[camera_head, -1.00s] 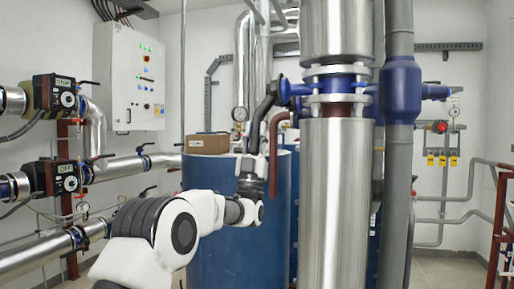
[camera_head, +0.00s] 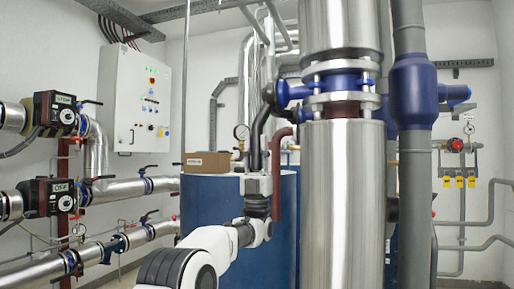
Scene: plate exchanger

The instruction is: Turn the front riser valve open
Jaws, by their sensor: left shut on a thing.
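The front riser valve (camera_head: 338,82) is a blue body clamped between steel flanges on the wide shiny riser, right of centre. A blue stem (camera_head: 294,93) sticks out of it to the left. A dark lever (camera_head: 259,127) joins the stem's end and hangs down steeply, slightly tilted. My left gripper (camera_head: 255,163) comes up from below, with its white and black wrist under the lever. It is shut on the lower part of the lever; its fingertips are small and dark, hard to tell from the lever. My right gripper is not in view.
A dark red bent pipe (camera_head: 276,160) stands close to the right of my left wrist. A blue tank (camera_head: 206,208) with a cardboard box (camera_head: 207,162) on top is behind. A grey pipe (camera_head: 412,190) stands right of the riser. Pumps and pipes line the left wall.

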